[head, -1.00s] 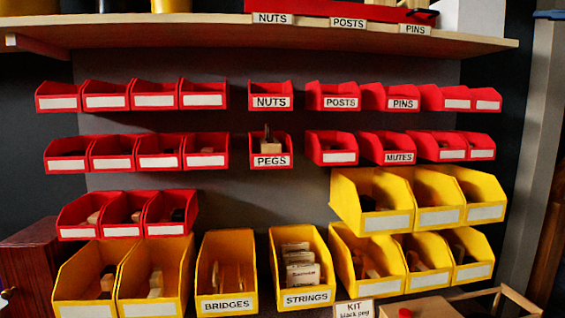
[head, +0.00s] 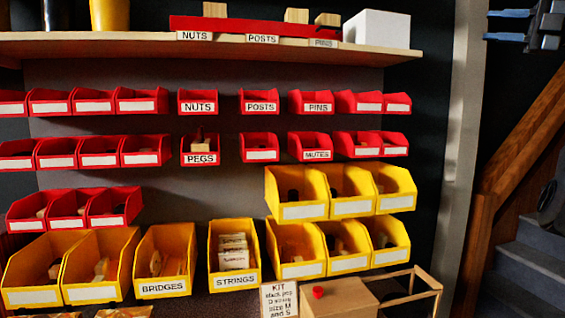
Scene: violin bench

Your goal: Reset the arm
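My gripper (head: 489,25) is at the top right corner of the head view, in front of the dark wall and to the right of the shelf. Its two pale blue fingers point left and stand apart, with nothing between them. It is well away from the bins and touches nothing that I can see. The rest of the arm is mostly out of view.
Rows of red bins and yellow bins hang on the grey panel (head: 225,215). A wooden shelf (head: 120,46) runs above, with a white box (head: 377,29). A kit card (head: 279,300) stands by a wooden box (head: 340,298). Stairs (head: 525,262) are at right.

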